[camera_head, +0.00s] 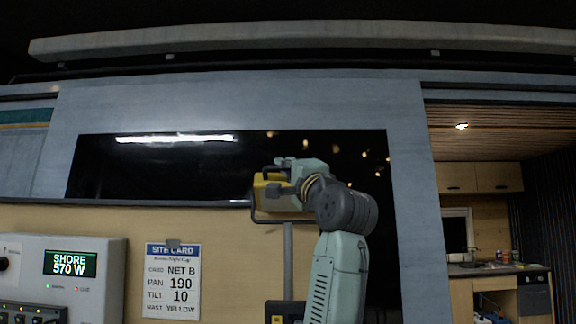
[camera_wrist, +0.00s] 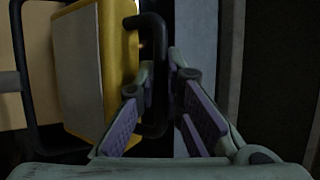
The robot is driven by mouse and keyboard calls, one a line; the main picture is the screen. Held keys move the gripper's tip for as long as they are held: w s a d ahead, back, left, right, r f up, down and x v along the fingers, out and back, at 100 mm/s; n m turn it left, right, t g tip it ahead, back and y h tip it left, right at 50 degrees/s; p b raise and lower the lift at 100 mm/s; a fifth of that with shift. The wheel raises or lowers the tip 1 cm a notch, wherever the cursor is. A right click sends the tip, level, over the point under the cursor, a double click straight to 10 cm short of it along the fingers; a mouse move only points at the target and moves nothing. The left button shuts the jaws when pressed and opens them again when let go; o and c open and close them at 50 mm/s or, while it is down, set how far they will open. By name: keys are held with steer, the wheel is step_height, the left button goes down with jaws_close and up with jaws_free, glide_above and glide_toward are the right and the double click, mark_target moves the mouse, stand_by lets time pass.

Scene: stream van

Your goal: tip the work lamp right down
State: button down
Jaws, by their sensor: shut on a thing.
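The work lamp (camera_head: 261,196) is a yellow box in a black frame on top of a grey post (camera_head: 288,255), in front of the dark window. My gripper (camera_head: 284,186) comes to it from the right and covers part of it. In the wrist view the lamp (camera_wrist: 118,65) fills the left side, with its yellow rim and a flat grey face. A black bar handle (camera_wrist: 158,40) beside it runs down between the two fingers. My gripper (camera_wrist: 163,78) is shut on this handle. The lamp's exact tilt is hard to tell.
A power box (camera_head: 90,262) showing "SHORE 570 W" stands at left. The dark window (camera_head: 160,170) lies behind the lamp. A kitchen counter (camera_head: 490,268) is at far right.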

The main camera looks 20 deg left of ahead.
steer(key=shift+f, duration=0.2)
stand_by(0.4)
steer(key=c, duration=2)
jaws_free()
steer(key=shift+o, duration=0.2)
steer(key=v, duration=1.2)
steer(key=shift+s, duration=0.1)
